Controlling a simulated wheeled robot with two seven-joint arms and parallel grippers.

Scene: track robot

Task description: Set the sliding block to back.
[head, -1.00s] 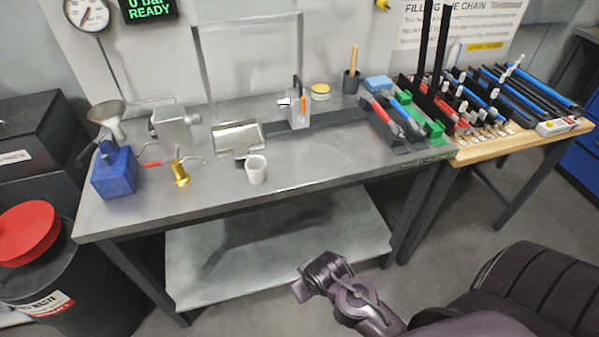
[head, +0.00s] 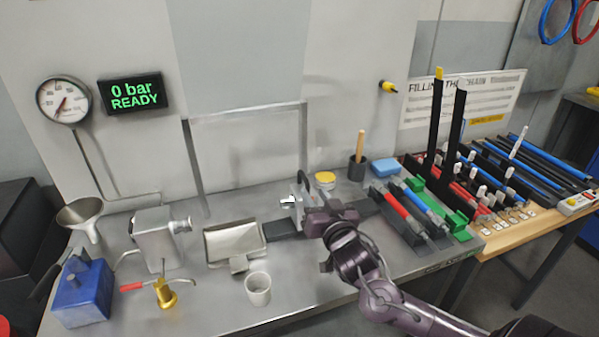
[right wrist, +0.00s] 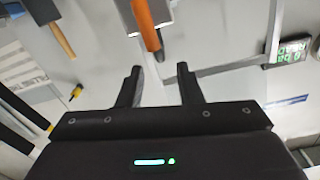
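The sliding block (head: 293,204) is a grey metal block on the dark rail (head: 282,229) that runs along the bench. Its orange handle (right wrist: 149,28) shows in the right wrist view, projecting from the grey block (right wrist: 120,15); in the head view my right gripper hides the handle. My right gripper (head: 316,216) is just right of the block. In the right wrist view my right gripper (right wrist: 160,70) has its two fingers apart with nothing between them, and the handle's end lies just beyond the fingertips. My left gripper is not in view.
A steel tray-like part (head: 234,243) and a white cup (head: 258,288) stand left of the block. A yellow-lidded jar (head: 325,180) and a dark brush pot (head: 357,170) stand behind. Red and blue tubes in a rack (head: 410,217) lie to the right. A metal frame (head: 245,115) rises behind.

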